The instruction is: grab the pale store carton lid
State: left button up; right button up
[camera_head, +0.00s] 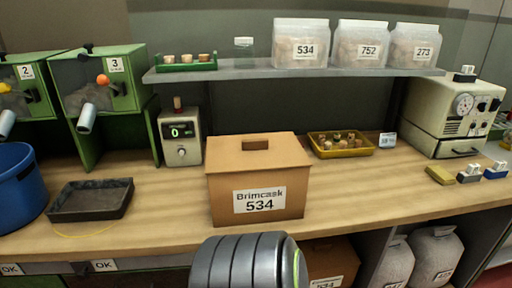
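A brown cardboard carton (230,205) stands on the wooden bench in the middle, with a white label reading "Brimcask 534". Its flat top, which looks like a lid (258,160), is closed and carries a small brown grip or slot near the back. The lid looks tan brown; I see no clearly paler one. A grey ribbed part of my arm with a green light shows at the bottom centre, in front of the carton. Neither gripper is in view, so I cannot see whether either one holds anything.
A yellow tray (366,152) of corks lies right of the carton. A meter box (181,150) and a dark tray (60,213) are to the left. A shelf (240,74) with bags crosses above. A second carton (338,262) is under the bench.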

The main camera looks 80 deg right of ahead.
aim_at(238, 153)
jog(key=k+l+z, duration=0.15)
jog(key=z, duration=2.4)
